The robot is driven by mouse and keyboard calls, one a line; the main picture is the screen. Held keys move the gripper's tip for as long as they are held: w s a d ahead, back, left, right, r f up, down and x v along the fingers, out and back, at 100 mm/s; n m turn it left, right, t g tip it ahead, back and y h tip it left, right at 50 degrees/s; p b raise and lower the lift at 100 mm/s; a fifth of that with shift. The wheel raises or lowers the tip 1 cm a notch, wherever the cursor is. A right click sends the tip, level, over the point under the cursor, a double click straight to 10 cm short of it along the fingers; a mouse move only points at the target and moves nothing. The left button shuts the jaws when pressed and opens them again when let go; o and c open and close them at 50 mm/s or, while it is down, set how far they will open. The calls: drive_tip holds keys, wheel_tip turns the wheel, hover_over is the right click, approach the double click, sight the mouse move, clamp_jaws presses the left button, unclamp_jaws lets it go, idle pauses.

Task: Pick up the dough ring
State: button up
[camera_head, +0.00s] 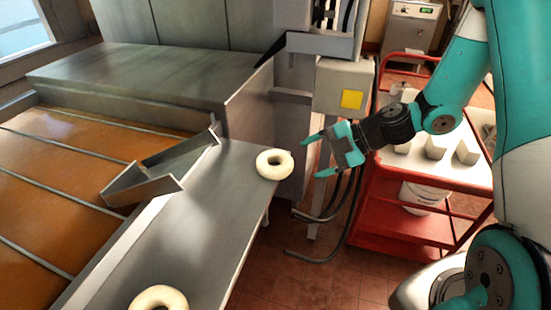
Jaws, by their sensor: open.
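A pale dough ring (262,170) lies flat near the far right end of the grey metal ledge (215,190). A second pale dough ring (158,299) lies on the same ledge at the bottom, partly cut off by the picture edge. My gripper (310,158), with teal fingers, is open and empty. In the picture it is to the right of the far ring, with its fingers pointing left toward it. There is a gap between the fingers and the ring.
An orange-brown fryer bath (75,165) with metal bars lies left of the ledge, with an angled metal chute (160,170) at its edge. A red cart (400,235) with white blocks stands at right. A grey box with a yellow square (343,90) and black cables are behind my gripper.

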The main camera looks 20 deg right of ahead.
sight(287, 168)
drive_tip(key=x, duration=0.3)
drive_tip(key=shift+p, duration=0.3)
drive_tip(key=p+x, duration=0.1)
drive_tip(key=x, duration=0.1)
drive_tip(key=p+x, duration=0.1)
drive_tip(key=x, duration=0.1)
drive_tip(key=shift+s+a+r+p, duration=0.1)
drive_tip(key=shift+a+r+p, duration=0.15)
drive_tip(key=shift+a+p, duration=0.1)
drive_tip(key=shift+a+f, duration=0.35)
drive_tip(key=shift+f, duration=0.05)
drive_tip(key=c, duration=1)
